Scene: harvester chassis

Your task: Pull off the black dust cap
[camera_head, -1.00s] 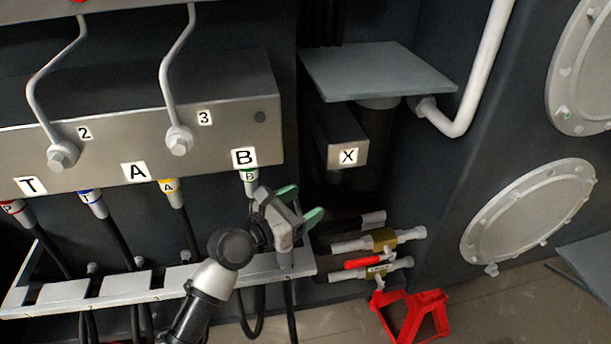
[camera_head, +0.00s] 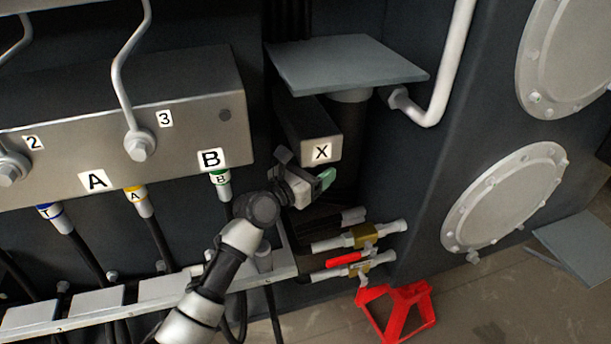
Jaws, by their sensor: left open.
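The block labelled X (camera_head: 322,151) juts from the dark wall in the middle of the view. I cannot make out the black dust cap; the underside of the X block is largely covered by my left gripper. My left gripper (camera_head: 306,170) is just below and in front of the X block, with a green pad showing on its right finger. It is open, and I see nothing held in it. Whether it touches the block I cannot tell. My right gripper is not in view.
A grey manifold (camera_head: 190,124) with hoses on ports such as A and B is at left, above a pale rail (camera_head: 150,314). A grey plate (camera_head: 345,62) overhangs the X block. Brass valves (camera_head: 366,236) and a red stand (camera_head: 398,312) are below right.

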